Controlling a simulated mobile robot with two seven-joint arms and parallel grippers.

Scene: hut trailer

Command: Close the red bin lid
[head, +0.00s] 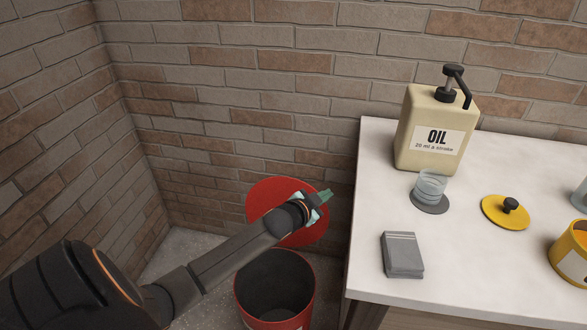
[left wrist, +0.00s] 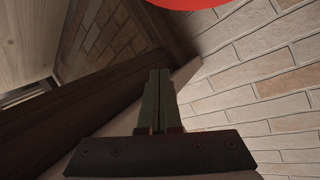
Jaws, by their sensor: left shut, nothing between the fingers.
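The red bin (head: 276,290) stands on the floor in the corner, left of the table, and its dark inside shows. Its round red lid (head: 268,198) stands raised at the back of the bin, in front of the brick wall. My left gripper (head: 326,194) is shut and empty. In the head view it overlaps the right part of the lid; I cannot tell if it touches. In the left wrist view the shut fingers (left wrist: 159,82) point at the wall and table side, and the lid's red edge (left wrist: 190,3) shows at the top. My right gripper is not in view.
The white table (head: 465,262) is close to the right of the bin. On it are an oil pump bottle (head: 425,130), a glass (head: 431,185), a yellow lid (head: 505,212), a grey block (head: 402,255) and a yellow tin (head: 571,262). Brick walls close off the back and left.

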